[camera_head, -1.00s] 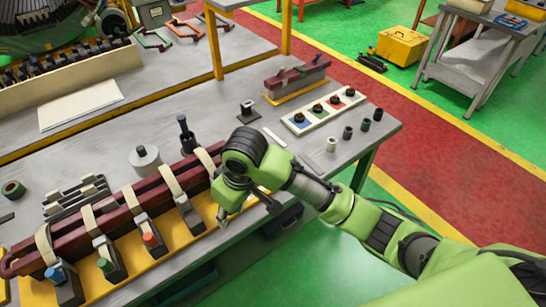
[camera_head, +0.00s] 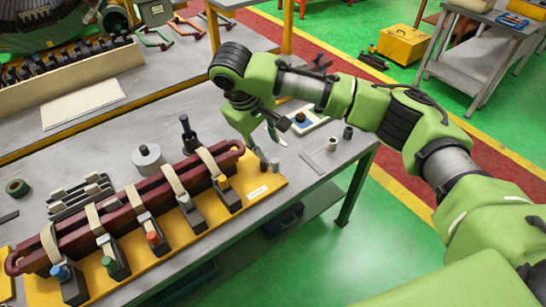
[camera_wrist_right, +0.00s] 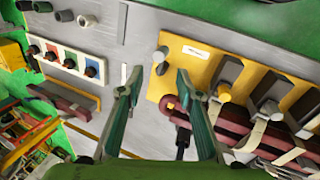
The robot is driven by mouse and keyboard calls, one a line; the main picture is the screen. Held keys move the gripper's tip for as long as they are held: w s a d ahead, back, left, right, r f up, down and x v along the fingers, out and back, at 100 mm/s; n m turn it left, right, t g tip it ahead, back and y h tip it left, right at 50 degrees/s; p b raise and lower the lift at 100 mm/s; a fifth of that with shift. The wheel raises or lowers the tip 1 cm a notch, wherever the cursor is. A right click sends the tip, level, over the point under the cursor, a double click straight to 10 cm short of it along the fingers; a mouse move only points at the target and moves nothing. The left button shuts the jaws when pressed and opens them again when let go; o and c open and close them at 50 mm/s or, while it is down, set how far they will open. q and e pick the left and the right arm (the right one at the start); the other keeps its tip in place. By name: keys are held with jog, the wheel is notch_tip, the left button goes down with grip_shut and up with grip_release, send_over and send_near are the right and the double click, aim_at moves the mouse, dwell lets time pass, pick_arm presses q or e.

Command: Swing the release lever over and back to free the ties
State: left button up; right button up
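A dark red coil (camera_head: 75,242) lies on a yellow plate (camera_head: 240,213), wrapped by several beige ties (camera_head: 172,180) with dark clamps (camera_head: 191,212) along its front. A short grey post (camera_head: 274,164), apparently the release lever, stands at the plate's right end near a white label (camera_head: 258,191). The post also shows in the right wrist view (camera_wrist_right: 161,64). My right gripper (camera_head: 270,148) is open above this end. In the wrist view its fingertips (camera_wrist_right: 158,78) lie either side of the post, with no clear contact. My left gripper is not in view.
A white board with coloured squares (camera_head: 308,118) lies beyond my right gripper, partly hidden by the arm. Small cylinders (camera_head: 332,144) stand near the table's right edge. A grey spool (camera_head: 147,157) and a dark upright tool (camera_head: 187,135) stand behind the coil.

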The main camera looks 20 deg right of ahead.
aim_at(274, 161)
jog(key=p+x, duration=0.2)
jog(key=x, duration=0.7)
jog(key=shift+w+d+f, duration=0.1)
jog(key=shift+f, duration=0.15)
grip_shut()
